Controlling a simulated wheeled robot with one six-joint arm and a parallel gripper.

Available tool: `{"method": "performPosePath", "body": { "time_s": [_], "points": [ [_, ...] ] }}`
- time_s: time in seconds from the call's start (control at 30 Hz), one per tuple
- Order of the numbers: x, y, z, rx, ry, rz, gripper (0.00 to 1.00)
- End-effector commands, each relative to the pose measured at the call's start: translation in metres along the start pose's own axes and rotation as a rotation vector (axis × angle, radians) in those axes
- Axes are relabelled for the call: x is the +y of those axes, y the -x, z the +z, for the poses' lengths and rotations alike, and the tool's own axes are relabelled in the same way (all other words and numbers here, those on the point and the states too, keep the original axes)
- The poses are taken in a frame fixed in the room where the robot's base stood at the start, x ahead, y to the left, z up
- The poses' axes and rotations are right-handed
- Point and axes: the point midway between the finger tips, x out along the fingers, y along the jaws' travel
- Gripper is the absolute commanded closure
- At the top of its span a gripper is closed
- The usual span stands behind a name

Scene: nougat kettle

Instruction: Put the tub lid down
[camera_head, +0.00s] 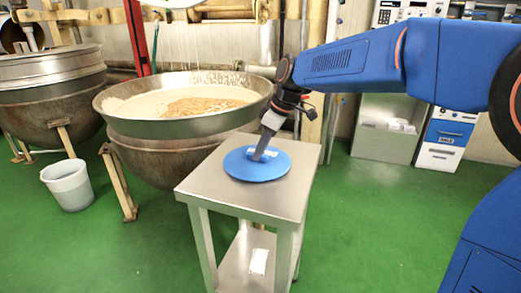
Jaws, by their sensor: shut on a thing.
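The tub lid (242,171) is a flat blue disc with a small whitish mark near its middle. It is at the top of the metal side table (213,193), over its bare top. It looks level and either rests on the top or is just above it; I cannot tell which. My gripper (262,155) comes down from the upper right and is shut on the lid near its centre. The fingertips are small in this view, and the exact grip is hard to see.
A large kettle (150,128) with pale mix and brown bits stands behind the table. A white bucket (68,186) is on the green floor at left, near another kettle (50,100). Cabinets (388,128) stand at the back right. The table's front top is clear.

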Motion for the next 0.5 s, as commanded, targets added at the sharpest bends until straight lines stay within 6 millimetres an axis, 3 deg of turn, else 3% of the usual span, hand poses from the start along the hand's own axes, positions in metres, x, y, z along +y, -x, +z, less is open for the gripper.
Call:
{"method": "performPosePath", "body": {
  "time_s": [0.03,0.1,0.5],
  "points": [
    [0.0000,-0.0005,0.0002,0.000,0.000,0.000,0.80],
    [0.0000,-0.0004,0.0001,0.000,0.000,0.000,0.66],
    [0.0000,0.0054,-0.0010,0.000,0.000,0.000,0.66]
  ]
}}
